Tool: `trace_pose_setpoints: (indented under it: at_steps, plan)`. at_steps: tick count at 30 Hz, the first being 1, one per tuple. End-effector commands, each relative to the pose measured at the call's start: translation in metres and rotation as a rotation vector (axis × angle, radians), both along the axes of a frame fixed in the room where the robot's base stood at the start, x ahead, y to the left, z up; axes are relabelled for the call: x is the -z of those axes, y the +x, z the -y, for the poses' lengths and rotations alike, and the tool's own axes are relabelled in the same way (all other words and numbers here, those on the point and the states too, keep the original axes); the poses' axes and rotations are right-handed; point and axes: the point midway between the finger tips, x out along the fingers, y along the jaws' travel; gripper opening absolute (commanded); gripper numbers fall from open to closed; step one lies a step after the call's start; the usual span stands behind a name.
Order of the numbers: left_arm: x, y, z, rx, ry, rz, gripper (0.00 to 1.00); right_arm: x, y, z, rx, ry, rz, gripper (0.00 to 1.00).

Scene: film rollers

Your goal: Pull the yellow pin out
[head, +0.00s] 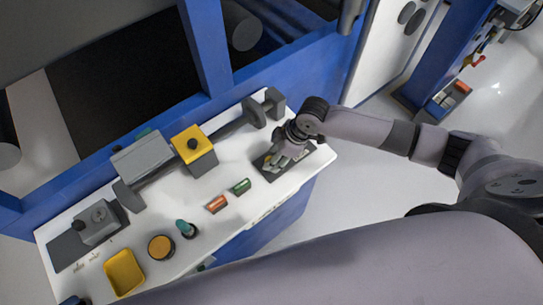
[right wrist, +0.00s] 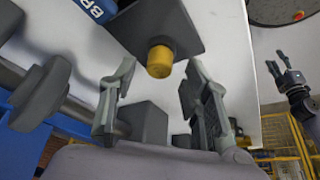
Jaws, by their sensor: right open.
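The yellow pin (right wrist: 160,60) shows in the right wrist view as a short cylinder standing out of a dark block (right wrist: 165,22). My right gripper (right wrist: 150,82) is open, its two fingers apart on either side of the pin's line, with nothing held between them. The pin's end lies a little beyond the fingertips, and I see no contact. In the head view my right gripper (head: 272,162) is low over the dark plate (head: 300,162) at the table's right end. It hides the pin there. My left gripper does not show in the head view.
A roller fixture with a yellow block (head: 194,150) stands behind.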

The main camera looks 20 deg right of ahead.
Motion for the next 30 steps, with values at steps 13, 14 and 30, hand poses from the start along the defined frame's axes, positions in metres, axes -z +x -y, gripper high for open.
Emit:
trace_pose_setpoints:
  at_steps: [13,14,30]
  plan:
    - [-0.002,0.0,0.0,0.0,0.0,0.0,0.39,0.019,0.003,-0.007,-0.001,-0.001,0.001,0.43]
    - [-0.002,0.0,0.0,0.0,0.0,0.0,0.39,0.019,0.004,-0.007,-0.001,-0.001,0.001,0.43]
    - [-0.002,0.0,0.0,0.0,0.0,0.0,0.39,0.018,0.004,-0.007,0.0,0.0,0.001,0.1]
